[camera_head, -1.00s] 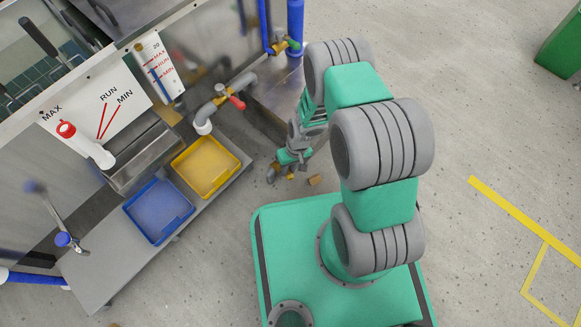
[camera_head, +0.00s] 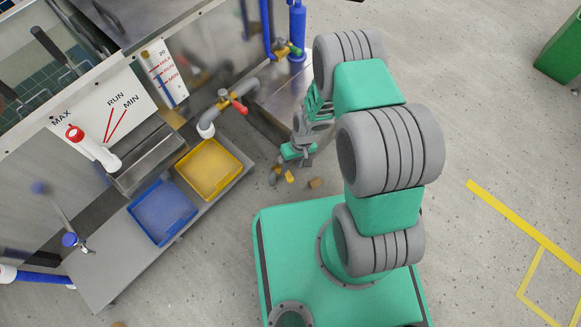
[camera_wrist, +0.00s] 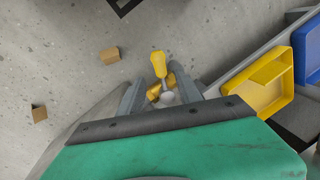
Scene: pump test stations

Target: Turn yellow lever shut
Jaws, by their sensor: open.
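The yellow lever (camera_wrist: 158,63) shows in the wrist view, sticking up from a brass-coloured valve body (camera_wrist: 156,92) on a grey pipe end. In the head view the lever (camera_head: 290,177) is a small yellow piece low beside the bench, just below my gripper. My gripper (camera_wrist: 158,76) is open, with one finger on each side of the lever in the wrist view. Whether either finger touches the lever, I cannot tell. In the head view my gripper (camera_head: 294,163) is small and its fingers are partly hidden.
A yellow tray (camera_head: 238,163) and a blue tray (camera_head: 132,213) stand on the grey bench shelf. A red-handled valve (camera_head: 238,106) and a green-handled valve (camera_head: 295,50) are on nearby pipes. A brown block (camera_head: 315,183) lies near my base.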

